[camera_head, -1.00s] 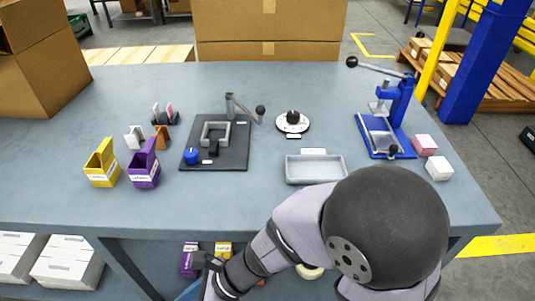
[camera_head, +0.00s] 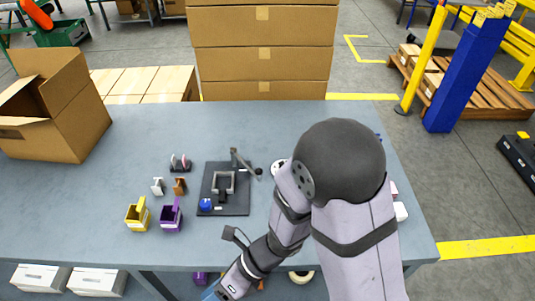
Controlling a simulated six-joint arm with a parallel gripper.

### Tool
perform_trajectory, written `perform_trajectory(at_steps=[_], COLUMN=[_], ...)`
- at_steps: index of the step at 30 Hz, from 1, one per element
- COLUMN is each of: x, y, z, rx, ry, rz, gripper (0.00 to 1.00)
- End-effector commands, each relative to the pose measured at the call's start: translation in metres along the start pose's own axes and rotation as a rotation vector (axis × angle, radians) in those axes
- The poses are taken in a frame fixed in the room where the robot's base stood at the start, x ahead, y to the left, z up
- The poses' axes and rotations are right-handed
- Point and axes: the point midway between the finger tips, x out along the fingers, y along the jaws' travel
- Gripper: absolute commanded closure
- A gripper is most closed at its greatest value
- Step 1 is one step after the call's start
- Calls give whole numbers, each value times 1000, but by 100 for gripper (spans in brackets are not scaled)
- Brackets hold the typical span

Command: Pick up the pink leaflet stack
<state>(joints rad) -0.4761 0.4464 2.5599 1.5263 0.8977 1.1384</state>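The pink leaflet stack (camera_head: 393,188) lies at the right end of the grey table. My arm reaches down and left across the table's front, well away from the pink stack. My gripper's fingers are not visible; the arm runs out at the bottom edge of the picture.
My arm hides most of the blue press and the grey tray. A dark fixture board (camera_head: 236,204) stands mid-table. Yellow (camera_head: 138,217) and purple (camera_head: 171,218) holders stand at the left front. An open carton (camera_head: 70,115) is at the left back. The table's back middle is clear.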

Motion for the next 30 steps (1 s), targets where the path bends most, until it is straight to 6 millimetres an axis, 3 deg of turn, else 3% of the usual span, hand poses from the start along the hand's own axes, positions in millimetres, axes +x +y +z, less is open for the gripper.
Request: perform_trajectory(at_steps=[1, 6, 17, 24, 30], x=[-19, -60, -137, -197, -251], y=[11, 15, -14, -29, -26], z=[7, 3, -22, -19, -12], rx=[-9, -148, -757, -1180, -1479], ry=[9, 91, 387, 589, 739], rz=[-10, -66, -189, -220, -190], gripper=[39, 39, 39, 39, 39])
